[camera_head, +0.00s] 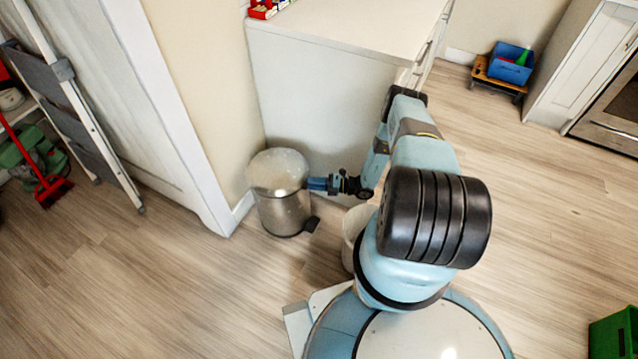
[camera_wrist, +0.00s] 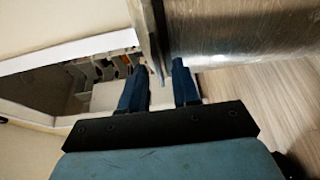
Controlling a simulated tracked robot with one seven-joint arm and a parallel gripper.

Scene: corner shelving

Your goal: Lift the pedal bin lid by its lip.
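The pedal bin (camera_head: 285,213) is a brushed-metal cylinder standing on the floor by the corner of the white cabinet. Its domed lid (camera_head: 278,168) looks closed. A dark pedal (camera_head: 312,224) sticks out at its base. My gripper (camera_head: 311,183) is level with the lid's right edge, pointing left at it. In the wrist view, my gripper (camera_wrist: 160,68) has its two blue fingers apart. The bin's metal wall (camera_wrist: 245,28) fills the upper right, and the lid's rim (camera_wrist: 149,40) reaches down towards the gap between the fingertips. I cannot tell whether they touch it.
A white cabinet (camera_head: 320,105) stands behind the bin. A pale bucket (camera_head: 352,232) is close under my arm. A stepladder (camera_head: 75,105) and red broom (camera_head: 52,188) are at the left. A blue crate (camera_head: 507,70) sits at the back right. Floor left of the bin is clear.

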